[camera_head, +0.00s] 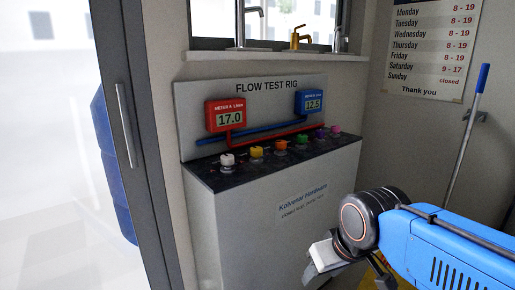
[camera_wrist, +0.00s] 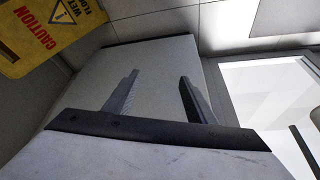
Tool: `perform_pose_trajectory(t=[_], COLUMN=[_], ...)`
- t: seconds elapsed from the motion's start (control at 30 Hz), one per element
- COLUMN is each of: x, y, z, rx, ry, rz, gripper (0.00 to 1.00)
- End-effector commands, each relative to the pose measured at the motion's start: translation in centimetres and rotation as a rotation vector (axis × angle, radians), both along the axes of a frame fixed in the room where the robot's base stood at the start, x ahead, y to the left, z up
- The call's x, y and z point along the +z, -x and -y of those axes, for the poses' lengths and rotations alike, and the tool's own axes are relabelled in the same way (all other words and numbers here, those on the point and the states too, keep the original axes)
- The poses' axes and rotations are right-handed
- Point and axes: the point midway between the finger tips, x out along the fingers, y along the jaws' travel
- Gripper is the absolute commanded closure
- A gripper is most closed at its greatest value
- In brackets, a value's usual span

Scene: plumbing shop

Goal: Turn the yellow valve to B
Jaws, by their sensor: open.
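The flow test rig (camera_head: 270,215) is a grey cabinet with a dark sloping top. The yellow valve (camera_head: 256,152) is on that top, second from the left, between a white valve (camera_head: 228,160) and an orange valve (camera_head: 281,145). Its marks, including B, are too small to read, and I cannot tell which way it points. My gripper (camera_head: 316,264) is low in front of the rig, right of the yellow valve and well apart from it. In the wrist view my gripper (camera_wrist: 158,98) has its two fingers spread with nothing between them. No valve shows there.
A red meter (camera_head: 225,115) reads 17.0 and a blue meter (camera_head: 309,101) reads 12.5. More valves stand to the right, including a purple one (camera_head: 320,133). A blue-handled pole (camera_head: 470,115) leans at the right wall. A yellow caution sign (camera_wrist: 35,40) shows in the wrist view.

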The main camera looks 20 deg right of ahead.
Motion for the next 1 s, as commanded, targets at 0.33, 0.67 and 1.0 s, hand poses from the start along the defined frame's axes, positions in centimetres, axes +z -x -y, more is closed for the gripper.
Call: perform_pose_trajectory(t=[0.33,0.67,1.0], x=[10.3,20.4,28.8], y=[-7.5,-16.2,-25.2], z=[-0.5,-0.6,0.2], rx=[0.192,0.456,0.761], ry=[0.012,0.012,0.005], rz=[-0.053,-0.085,-0.076], gripper=[0.49,0.49,0.49])
